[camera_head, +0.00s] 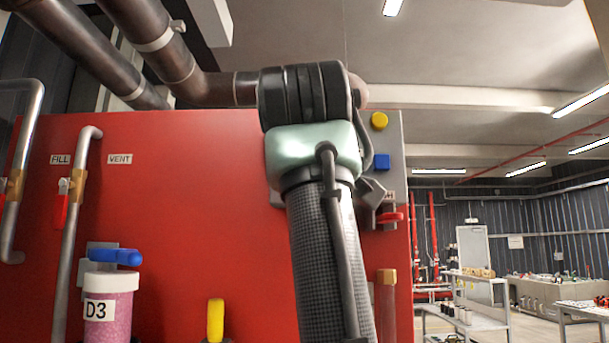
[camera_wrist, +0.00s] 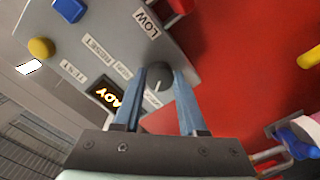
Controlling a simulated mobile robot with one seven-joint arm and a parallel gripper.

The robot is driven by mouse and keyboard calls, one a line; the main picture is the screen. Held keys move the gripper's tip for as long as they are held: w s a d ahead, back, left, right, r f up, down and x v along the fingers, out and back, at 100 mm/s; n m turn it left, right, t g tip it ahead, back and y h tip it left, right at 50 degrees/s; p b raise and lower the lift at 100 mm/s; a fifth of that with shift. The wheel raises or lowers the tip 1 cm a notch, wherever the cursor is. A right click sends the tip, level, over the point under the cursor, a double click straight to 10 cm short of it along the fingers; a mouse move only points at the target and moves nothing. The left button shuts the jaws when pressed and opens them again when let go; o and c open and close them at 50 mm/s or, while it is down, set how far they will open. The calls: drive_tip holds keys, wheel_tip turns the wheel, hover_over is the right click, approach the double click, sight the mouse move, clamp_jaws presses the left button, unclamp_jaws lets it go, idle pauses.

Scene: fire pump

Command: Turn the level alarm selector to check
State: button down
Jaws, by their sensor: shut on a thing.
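The selector (camera_wrist: 160,74) is a round dark grey knob with a thin pale line on its face, low on the grey control panel (camera_wrist: 90,45). In the wrist view, my gripper (camera_wrist: 160,80) has its two blue fingers on either side of the knob, shut on it. Small labels lie beside the knob, but they are too small to read surely, so I cannot tell which position it points to. In the head view my arm hides the knob and most of the grey panel (camera_head: 397,150); a dark part of my gripper (camera_head: 374,205) shows at the panel's lower part.
The panel also has a yellow button (camera_wrist: 41,48), a blue button (camera_wrist: 70,9) and a lit display (camera_wrist: 106,97). A red handle (camera_head: 390,218) is close to my gripper. The red wall (camera_head: 190,220) carries pipes and a jar marked D3 (camera_head: 108,297). Open room lies to the right.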

drive_tip(key=shift+r+n, duration=0.1)
drive_tip(key=shift+n, duration=0.8)
drive_tip(key=shift+c, duration=2.3)
unclamp_jaws()
drive_tip(key=s+b, duration=0.7)
drive_tip(key=s, duration=0.6)
drive_tip(key=shift+w, duration=0.1)
